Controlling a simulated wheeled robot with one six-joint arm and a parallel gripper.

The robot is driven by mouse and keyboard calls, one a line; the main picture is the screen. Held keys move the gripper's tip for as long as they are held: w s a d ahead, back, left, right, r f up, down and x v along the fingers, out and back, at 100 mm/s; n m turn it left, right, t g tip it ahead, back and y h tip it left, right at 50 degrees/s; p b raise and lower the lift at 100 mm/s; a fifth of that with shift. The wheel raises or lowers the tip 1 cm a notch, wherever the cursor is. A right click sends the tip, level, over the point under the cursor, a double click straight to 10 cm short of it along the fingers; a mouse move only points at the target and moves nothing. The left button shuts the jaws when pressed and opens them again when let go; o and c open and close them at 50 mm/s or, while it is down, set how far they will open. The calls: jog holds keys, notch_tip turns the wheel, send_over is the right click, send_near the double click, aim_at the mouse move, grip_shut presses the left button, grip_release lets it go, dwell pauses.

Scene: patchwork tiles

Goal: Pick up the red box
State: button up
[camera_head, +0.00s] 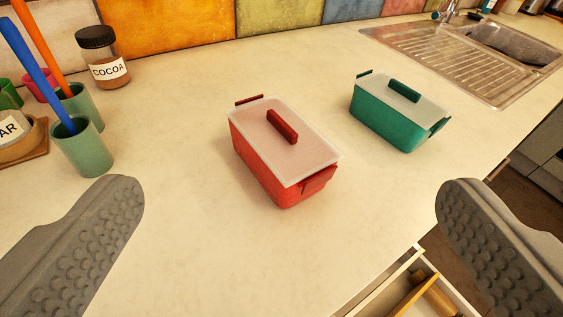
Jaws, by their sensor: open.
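The red box (262,168) stands on the pale countertop in the middle of the head camera view. It has a translucent lid (310,153) with a red bar handle on top and red side grips at its ends. My gripper (290,218) is open, with one grey studded finger at the lower left and the other at the lower right. The red box lies beyond the fingers, between them in the picture, and nothing is held. The box's far sides are hidden.
A green lidded box (383,125) stands to the right, apart from the red one. Cups (82,150) with utensils and a cocoa jar (103,58) stand at left. A sink (470,55) is at upper right. An open drawer (415,290) is below the counter's front edge.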

jog(key=w+n+g, duration=0.3)
jog(key=w+g, duration=0.3)
jog(key=w, duration=0.5)
jog(key=n+g, duration=0.3)
jog(key=g, duration=0.6)
send_near(285, 124)
notch_tip(285, 124, down, 9)
jog(key=shift+s+r, duration=0.1)
jog(key=shift+r, duration=0.05)
jog(key=shift+w+a+f, duration=0.1)
jog(key=shift+w+f, duration=0.05)
jog(key=shift+f, duration=1.15)
jog(key=shift+w+a+f, duration=0.1)
jog(key=shift+f, duration=1.25)
jog(key=c, duration=0.9)
